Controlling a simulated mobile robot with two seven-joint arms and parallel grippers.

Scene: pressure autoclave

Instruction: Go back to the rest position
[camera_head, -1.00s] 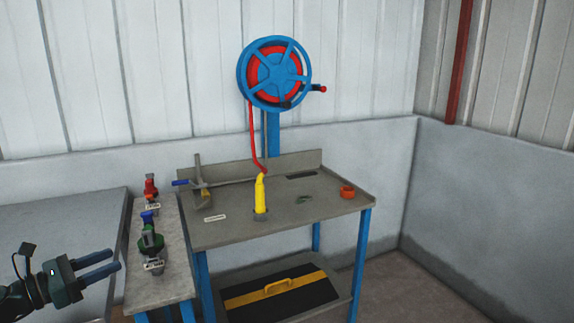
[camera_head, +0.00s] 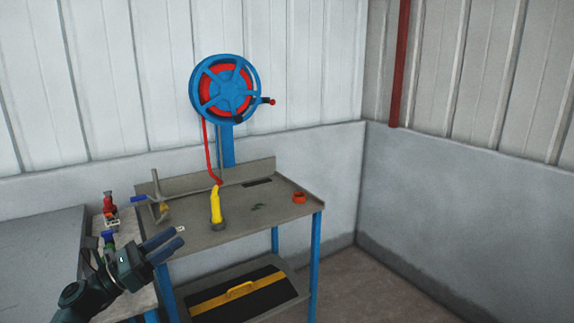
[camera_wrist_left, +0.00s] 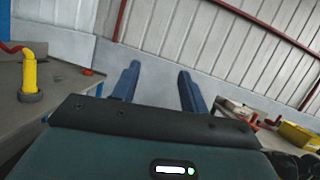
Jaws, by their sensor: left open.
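My left gripper (camera_head: 163,243) comes in from the lower left in the head view. It is open and empty, in front of the narrow side bench. In the left wrist view its two blue fingers (camera_wrist_left: 157,88) stand apart with nothing between them. The fingers point toward the corner walls there. My right gripper does not show in either view.
A grey workbench (camera_head: 240,225) with blue legs holds a yellow nozzle (camera_head: 215,205) and an orange ring (camera_head: 299,197). A blue hose reel (camera_head: 224,90) stands behind it. Floor at right is clear.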

